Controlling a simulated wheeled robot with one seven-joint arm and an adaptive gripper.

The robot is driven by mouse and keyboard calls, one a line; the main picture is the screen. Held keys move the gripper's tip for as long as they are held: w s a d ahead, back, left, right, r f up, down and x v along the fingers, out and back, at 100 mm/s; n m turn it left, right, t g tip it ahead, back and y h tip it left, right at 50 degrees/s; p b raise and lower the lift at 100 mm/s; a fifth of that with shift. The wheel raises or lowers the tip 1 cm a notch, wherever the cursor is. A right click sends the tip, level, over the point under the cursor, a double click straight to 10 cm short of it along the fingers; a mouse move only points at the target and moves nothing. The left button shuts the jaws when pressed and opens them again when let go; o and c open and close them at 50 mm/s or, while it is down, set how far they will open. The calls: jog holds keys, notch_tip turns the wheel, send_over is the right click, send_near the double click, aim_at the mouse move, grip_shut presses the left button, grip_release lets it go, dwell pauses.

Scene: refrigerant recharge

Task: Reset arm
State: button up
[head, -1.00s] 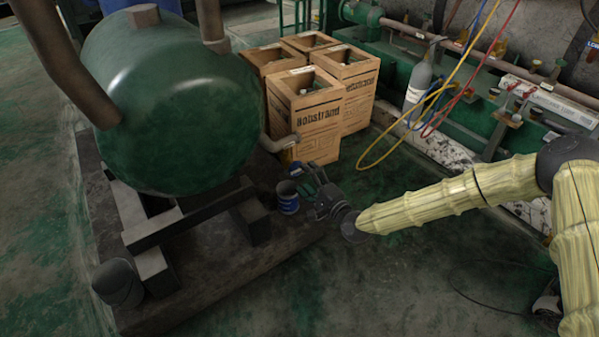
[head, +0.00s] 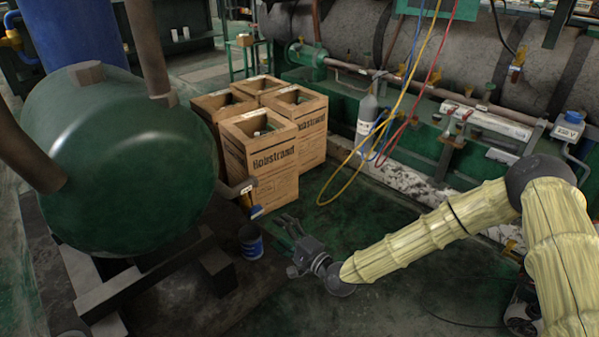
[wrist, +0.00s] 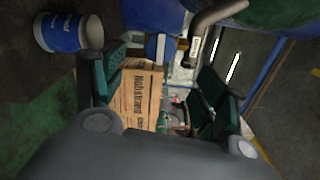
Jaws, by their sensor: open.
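My gripper (head: 288,224) is open and empty, low over the floor in front of the boxes in the head view. In the wrist view its two green-padded fingers (wrist: 165,88) stand wide apart, with nothing between them but the background. My arm, in a pale yellow ribbed cover, reaches in from the right. A blue and white can (head: 251,243) stands on the dark base just left of the gripper, apart from it. The can also shows at the upper left of the wrist view (wrist: 66,32).
A large green tank (head: 115,165) on a dark frame fills the left. Several cardboard boxes (head: 262,158) stand behind the gripper. A grey cylinder (head: 367,125) with yellow, blue and red hoses (head: 343,190) stands by green machinery. The floor below my arm is mostly clear.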

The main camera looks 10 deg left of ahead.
jog(key=s+d+f+n+g+h, duration=0.35)
jog(key=s+d+f, duration=0.35)
jog(key=s+f, duration=0.35)
jog(key=s+d+f+n+g+h, duration=0.2)
jog(key=s+d+f+g+h, duration=0.3)
jog(key=s+f, duration=0.6)
jog(key=s+d+n+g+h, duration=0.1)
jog(key=s+d+n+h, duration=0.15)
jog(key=s+d, duration=0.85)
jog(key=s+d+n+g+h, duration=0.1)
jog(key=s+d+g+h, duration=0.15)
jog(key=s+d, duration=0.85)
notch_tip(320, 180, up, 39)
jog(key=w+d+t+p, duration=0.1)
jog(key=w+p, duration=0.1)
jog(key=p, duration=3.6)
jog(key=shift+w+d+f+h, duration=0.15)
jog(key=shift+w+d+h, duration=0.1)
jog(key=shift+d+h, duration=0.15)
